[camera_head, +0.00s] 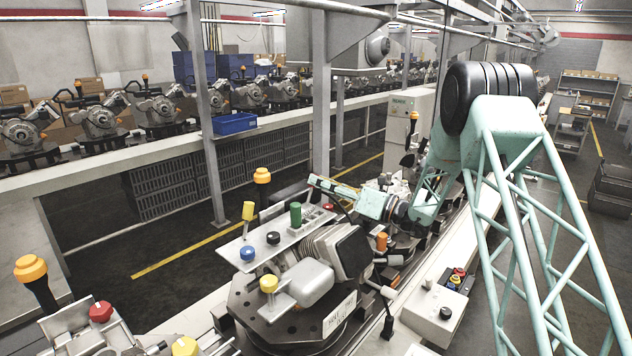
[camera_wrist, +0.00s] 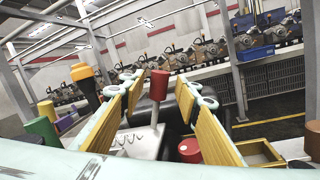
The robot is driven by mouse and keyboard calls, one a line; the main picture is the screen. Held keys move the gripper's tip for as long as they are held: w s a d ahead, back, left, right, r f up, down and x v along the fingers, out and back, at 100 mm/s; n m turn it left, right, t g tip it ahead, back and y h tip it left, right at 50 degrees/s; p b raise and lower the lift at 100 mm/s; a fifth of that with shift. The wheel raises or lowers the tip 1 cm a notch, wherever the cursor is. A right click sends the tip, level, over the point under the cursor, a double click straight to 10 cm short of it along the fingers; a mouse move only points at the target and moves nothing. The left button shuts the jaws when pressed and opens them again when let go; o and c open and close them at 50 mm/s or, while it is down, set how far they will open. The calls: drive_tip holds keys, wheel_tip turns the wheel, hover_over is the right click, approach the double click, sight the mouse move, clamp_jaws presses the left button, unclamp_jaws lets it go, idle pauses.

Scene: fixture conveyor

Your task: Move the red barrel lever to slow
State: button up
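The red barrel lever (camera_wrist: 159,84) stands up in the wrist view, with a red barrel knob on a thin pale stem rising from a light metal plate. My gripper (camera_wrist: 166,97) is open, with yellow-padded fingers to the left and right of the lever. A gap shows on both sides and I see no contact. In the head view my gripper (camera_head: 314,182) reaches left over the middle fixture, its fingers partly seen edge-on. A small patch of red (camera_head: 328,207) shows below it; I cannot tell if it is the barrel or another knob. No slow marking is readable.
A round red knob (camera_wrist: 190,150) sits low between the fingers. A green barrel (camera_head: 295,214), a yellow lever (camera_head: 248,211), a blue knob (camera_head: 247,253) and an orange-topped post (camera_head: 262,177) crowd the fixture. A grey pillar (camera_head: 321,90) stands behind.

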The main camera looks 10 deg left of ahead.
drive_tip(key=v, duration=0.9)
drive_tip(key=shift+s+d, duration=0.15)
drive_tip(key=shift+d, duration=0.05)
drive_tip(key=s+a+r+n+g+h+b, duration=0.1)
drive_tip(key=s+a+r+n+g, duration=0.25)
drive_tip(key=s, duration=0.55)
drive_tip(key=s+a+r+n+g+h+b, duration=0.1)
drive_tip(key=s+a+r+n+g, duration=0.15)
drive_tip(key=s+r+n, duration=0.4)
drive_tip(key=s+d+n+g+h+b, duration=0.1)
drive_tip(key=s+n+h, duration=0.1)
drive_tip(key=s, duration=0.9)
drive_tip(key=s+d+n+g+h, duration=0.2)
drive_tip(key=s+n, duration=0.1)
drive_tip(key=s, duration=0.7)
drive_tip(key=s+d+f+n+t+h+b, duration=0.2)
drive_tip(key=s+d+n+h, duration=0.3)
drive_tip(key=s+d, duration=0.7)
drive_tip(key=s+d+f+n+t+h+b, duration=0.2)
drive_tip(key=s+d+n+h, duration=0.4)
drive_tip(key=s+d, duration=0.6)
drive_tip(key=shift+s+d+f+n+t+h, duration=0.35)
drive_tip(key=shift+s+n, duration=0.65)
drive_tip(key=shift+s, duration=2.35)
